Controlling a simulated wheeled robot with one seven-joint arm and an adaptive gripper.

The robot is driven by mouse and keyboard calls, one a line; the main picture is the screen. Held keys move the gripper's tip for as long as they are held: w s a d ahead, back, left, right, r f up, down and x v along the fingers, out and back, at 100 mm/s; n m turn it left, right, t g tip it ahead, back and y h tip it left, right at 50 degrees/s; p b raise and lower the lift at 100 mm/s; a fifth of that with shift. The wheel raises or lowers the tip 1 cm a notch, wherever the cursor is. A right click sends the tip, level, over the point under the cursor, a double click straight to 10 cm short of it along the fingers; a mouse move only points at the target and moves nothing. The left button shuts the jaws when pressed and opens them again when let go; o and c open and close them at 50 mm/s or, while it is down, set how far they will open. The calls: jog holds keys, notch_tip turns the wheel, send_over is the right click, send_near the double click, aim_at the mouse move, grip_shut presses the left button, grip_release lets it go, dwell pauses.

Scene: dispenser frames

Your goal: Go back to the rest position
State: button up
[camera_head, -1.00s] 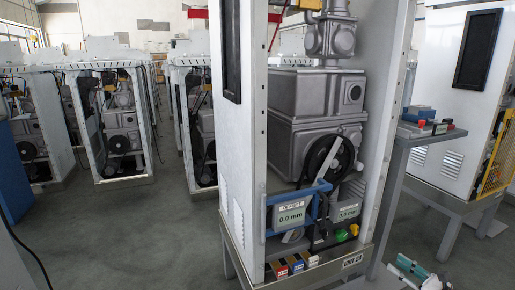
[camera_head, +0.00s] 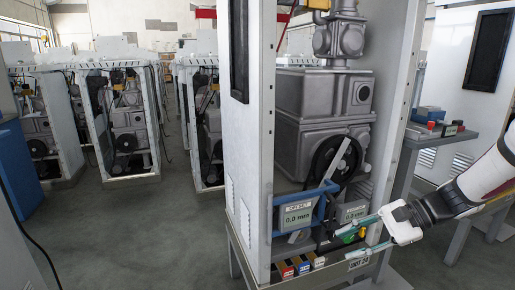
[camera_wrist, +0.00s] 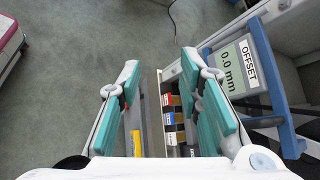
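My gripper (camera_head: 362,238) is at the lower right of the open dispenser frame (camera_head: 251,190) in the head view, in front of its bottom shelf. Its white and teal fingers are spread apart. In the wrist view my gripper (camera_wrist: 162,105) shows open, with nothing held between the fingers. The offset display (camera_head: 295,214) reads 0.0 mm; it also shows in the wrist view (camera_wrist: 233,70), right of the fingers. A second display (camera_head: 354,212) beside it is partly hidden by my gripper.
Small red, blue and yellow-orange blocks (camera_head: 303,266) sit on the frame's front ledge. A grey side table (camera_head: 440,145) with a small button box stands at the right. More frames (camera_head: 122,120) stand at the back left. Open floor (camera_head: 130,235) lies at the left.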

jog(key=s+a+r+n+g+h, duration=0.25)
jog(key=s+a+r+n, duration=0.2)
jog(key=s, duration=0.35)
jog(key=s+d+r+n+h, duration=0.15)
jog(key=s+n+h, duration=0.25)
jog(key=s, duration=0.8)
jog(key=s+r+n+h, duration=0.3)
jog(key=s+n+h, duration=0.15)
jog(key=s, duration=0.85)
notch_tip(320, 180, up, 29)
jog(key=t+p, duration=0.5)
jog(key=p, duration=2.2)
jog(key=shift+d+p, duration=0.3)
jog(key=shift+p, duration=0.1)
